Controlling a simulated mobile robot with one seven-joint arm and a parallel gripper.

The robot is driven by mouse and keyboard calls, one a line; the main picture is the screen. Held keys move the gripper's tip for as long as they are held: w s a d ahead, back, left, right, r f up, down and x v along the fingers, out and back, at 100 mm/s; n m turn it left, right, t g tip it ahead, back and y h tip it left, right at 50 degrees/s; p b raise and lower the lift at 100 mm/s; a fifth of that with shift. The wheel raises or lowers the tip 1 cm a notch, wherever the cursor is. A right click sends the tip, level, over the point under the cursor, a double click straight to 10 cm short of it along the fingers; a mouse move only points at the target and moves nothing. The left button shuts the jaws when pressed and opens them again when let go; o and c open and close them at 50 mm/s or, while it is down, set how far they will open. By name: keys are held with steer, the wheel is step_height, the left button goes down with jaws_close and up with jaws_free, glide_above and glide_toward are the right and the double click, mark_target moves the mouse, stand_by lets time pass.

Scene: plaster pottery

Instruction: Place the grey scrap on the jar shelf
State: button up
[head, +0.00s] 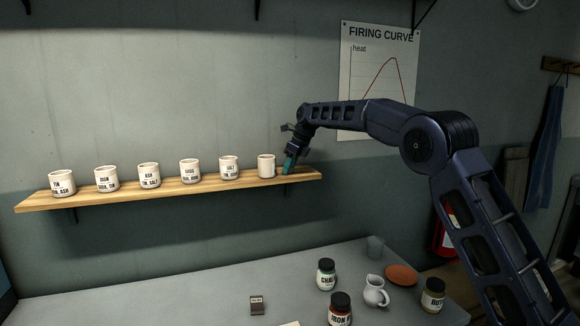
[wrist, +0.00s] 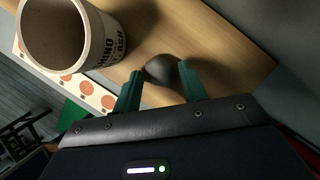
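The grey scrap (wrist: 161,69) is a small, dark, rounded lump in the wrist view, between the tips of my gripper's green fingers (wrist: 160,78). The fingers sit close against both sides of it, and my gripper looks shut on it. The jar shelf (head: 305,176) is a long wooden board on the wall; it also shows in the wrist view (wrist: 235,50), just beyond the scrap. In the head view my gripper (head: 289,163) points down at the shelf's right end, right of the last jar. The scrap cannot be made out there. Whether it touches the board is unclear.
A white jar (head: 266,166) stands close left of my gripper; it also shows large in the wrist view (wrist: 88,40). Several labelled jars line the shelf further left. The shelf's right end is bare. Below, a grey table (head: 190,305) holds bottles, a white jug (head: 375,291) and a dish.

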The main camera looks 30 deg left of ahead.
steer(key=shift+o, duration=0.5)
steer(key=shift+r, duration=0.25)
steer(key=v, duration=1.1)
steer(key=shift+d+r, duration=0.15)
steer(key=shift+r, duration=0.2)
